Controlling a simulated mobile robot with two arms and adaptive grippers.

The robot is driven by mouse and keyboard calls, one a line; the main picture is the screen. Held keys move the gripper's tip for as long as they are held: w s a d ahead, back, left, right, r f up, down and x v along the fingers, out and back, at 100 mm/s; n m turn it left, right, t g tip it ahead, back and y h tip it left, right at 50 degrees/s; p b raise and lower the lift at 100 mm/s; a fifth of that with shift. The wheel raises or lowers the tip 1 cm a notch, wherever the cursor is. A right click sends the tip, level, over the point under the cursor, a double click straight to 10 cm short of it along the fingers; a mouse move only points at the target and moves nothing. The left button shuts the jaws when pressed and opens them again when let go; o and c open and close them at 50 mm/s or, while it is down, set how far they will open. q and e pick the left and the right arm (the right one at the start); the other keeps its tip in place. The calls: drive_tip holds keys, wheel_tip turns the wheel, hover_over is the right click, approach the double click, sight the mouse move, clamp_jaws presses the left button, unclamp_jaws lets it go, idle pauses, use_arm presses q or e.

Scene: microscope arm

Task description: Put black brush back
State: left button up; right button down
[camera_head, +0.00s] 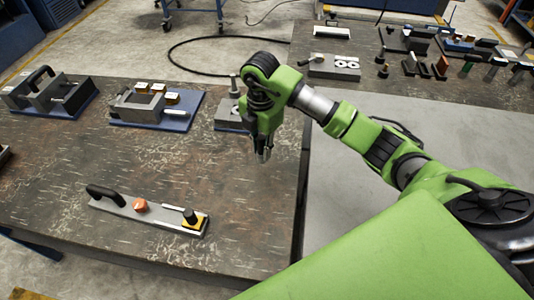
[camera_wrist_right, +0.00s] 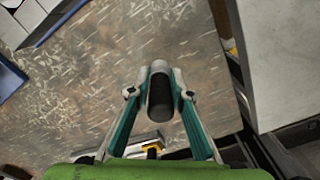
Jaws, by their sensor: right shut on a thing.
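My right gripper (camera_head: 263,152) hangs above the brown table, pointing down. In the right wrist view its fingertips (camera_wrist_right: 160,92) are shut on a dark cylinder, the black brush (camera_wrist_right: 160,97), seen end on. In the head view the brush can hardly be made out at the fingertips. A long grey tray (camera_head: 124,209) lies near the table's front, to the left of and nearer than the gripper. It carries a black handle, a red knob, a white strip and a black knob on a yellow square. Part of this tray shows at the bottom of the right wrist view (camera_wrist_right: 135,147). My left gripper is out of view.
Along the table's back stand a grey block with handle on a blue base (camera_head: 52,95), a fixture on a blue plate (camera_head: 150,107) and a grey block (camera_head: 228,112). Several small tools stand on the far right table (camera_head: 285,75). The middle of the brown table (camera_head: 190,160) is bare.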

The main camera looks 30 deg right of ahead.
drive_tip(key=shift+d+f, duration=0.45)
drive_tip(key=shift+f, duration=0.1)
drive_tip(key=f+p, duration=0.2)
drive_tip(key=f, duration=0.1)
drive_tip(key=shift+s+d, duration=0.1)
drive_tip(key=shift+d, duration=0.2)
drive_tip(key=shift+f, duration=0.4)
drive_tip(key=shift+f, duration=0.15)
drive_tip(key=c, duration=1.8)
unclamp_jaws()
drive_tip(key=shift+c, duration=0.2)
